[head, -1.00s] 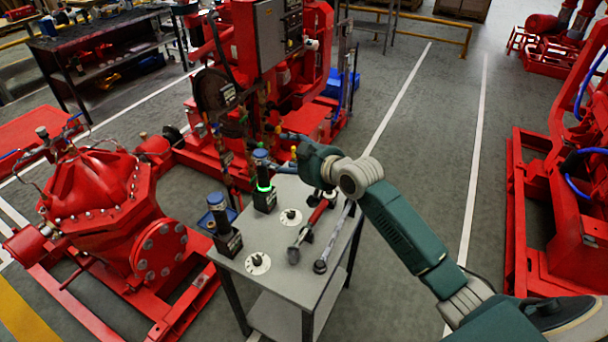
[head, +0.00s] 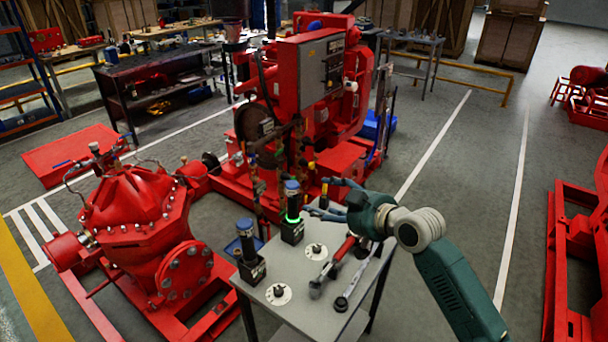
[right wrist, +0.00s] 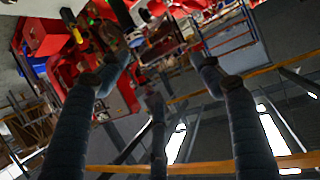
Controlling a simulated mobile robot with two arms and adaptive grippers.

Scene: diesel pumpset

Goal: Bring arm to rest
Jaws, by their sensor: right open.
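My right arm comes in from the lower right in the head view. Its gripper (head: 335,198) hangs above the far right part of a small grey table (head: 290,316), with its fingers apart and pointing left. The right wrist view shows the spread fingers (right wrist: 158,75) with nothing between them; blurred red machinery lies beyond. The gripper is near a black device with a blue top and a green lit ring (head: 292,212), and no grip on it shows. My left gripper is not in view.
The table also bears a second black, blue-topped device (head: 247,255), two white discs (head: 278,293) and red and grey hand tools (head: 332,266). A red pump (head: 140,215) stands left, a red engine with a control cabinet (head: 312,72) behind.

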